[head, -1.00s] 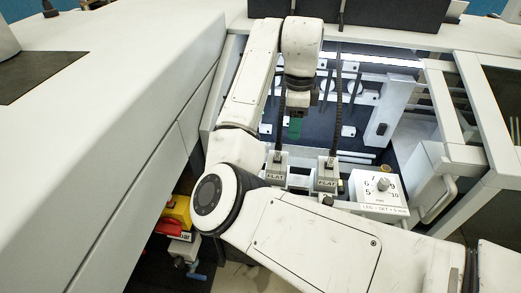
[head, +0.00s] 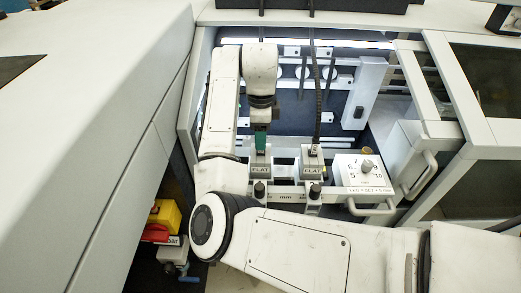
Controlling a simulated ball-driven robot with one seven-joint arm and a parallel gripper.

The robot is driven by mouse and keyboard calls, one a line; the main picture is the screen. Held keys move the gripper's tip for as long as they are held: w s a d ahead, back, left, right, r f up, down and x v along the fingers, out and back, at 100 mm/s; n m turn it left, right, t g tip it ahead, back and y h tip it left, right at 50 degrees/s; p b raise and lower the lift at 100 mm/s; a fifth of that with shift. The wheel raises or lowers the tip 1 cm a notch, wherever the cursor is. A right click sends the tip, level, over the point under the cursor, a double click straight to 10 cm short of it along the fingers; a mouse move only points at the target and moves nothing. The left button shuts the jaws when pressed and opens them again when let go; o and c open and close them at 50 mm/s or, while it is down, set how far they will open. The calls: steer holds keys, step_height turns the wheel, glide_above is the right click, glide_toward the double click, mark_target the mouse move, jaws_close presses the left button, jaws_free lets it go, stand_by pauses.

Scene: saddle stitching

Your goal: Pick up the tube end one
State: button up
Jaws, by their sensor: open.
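Two white blocks marked FLAT stand side by side on a rail, a left one (head: 260,171) and a right one (head: 313,169). A black ribbed tube (head: 317,100) runs down to the top of the right block. My gripper (head: 260,146) points down directly over the left block, with a green part showing at its tip. It is open, and the gap between its fingers cannot be made out. The tube end at the left block is hidden behind my gripper and wrist, so I cannot tell whether the fingers are around it or touching it.
A white box with a numbered dial (head: 365,170) stands right of the blocks. Dark knobs (head: 315,190) sit in front of them. A machine frame (head: 186,120) walls the left side. A white upright (head: 364,92) stands behind right. A yellow and red part (head: 164,215) is low left.

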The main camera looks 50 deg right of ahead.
step_height(320, 180, down, 2)
steer(key=shift+f, duration=0.25)
jaws_close()
stand_by(0.3)
